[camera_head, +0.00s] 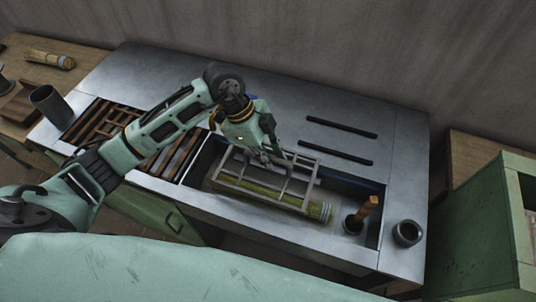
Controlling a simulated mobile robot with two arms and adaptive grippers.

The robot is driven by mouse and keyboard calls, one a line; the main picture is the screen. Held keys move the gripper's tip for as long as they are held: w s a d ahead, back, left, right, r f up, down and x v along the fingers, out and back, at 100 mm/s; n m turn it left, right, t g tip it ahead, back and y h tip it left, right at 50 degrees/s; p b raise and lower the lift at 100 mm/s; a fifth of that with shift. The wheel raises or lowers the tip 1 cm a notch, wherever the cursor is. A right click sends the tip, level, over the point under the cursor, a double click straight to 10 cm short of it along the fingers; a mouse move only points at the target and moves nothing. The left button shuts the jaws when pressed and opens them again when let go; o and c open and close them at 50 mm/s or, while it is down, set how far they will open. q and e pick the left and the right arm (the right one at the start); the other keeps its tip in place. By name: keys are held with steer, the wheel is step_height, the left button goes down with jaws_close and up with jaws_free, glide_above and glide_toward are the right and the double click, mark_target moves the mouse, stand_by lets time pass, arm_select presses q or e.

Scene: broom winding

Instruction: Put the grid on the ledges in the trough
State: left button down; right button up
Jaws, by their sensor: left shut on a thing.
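The grid (262,191), a grey metal frame with crossbars, is tilted in the picture over the middle of the trough (337,226). My left gripper (268,157) is shut on the grid near its far side. A yellow-green broom bundle (317,209) with a banded end lies in the trough, under the grid and partly hidden by its bars. I cannot make out the ledges, or tell whether the grid touches them. My right gripper is not in view.
A brush with a wooden handle (367,210) stands in the trough's right end. A dark cup (408,233) stands on the bench right of it. Wooden slats (97,121) and a grey cylinder (49,104) are at left. Two dark slots (341,127) mark the clear bench top behind.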

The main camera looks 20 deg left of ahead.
mark_target(268, 171)
arm_select(q)
step_height(268, 171, down, 7)
steer(key=b, duration=0.6)
steer(key=shift+f, duration=0.15)
steer(key=shift+f+b, duration=1.1)
steer(key=shift+f, duration=0.95)
steer(key=c, duration=1.7)
jaws_free()
steer(key=shift+o, duration=0.2)
steer(key=shift+f, duration=0.1)
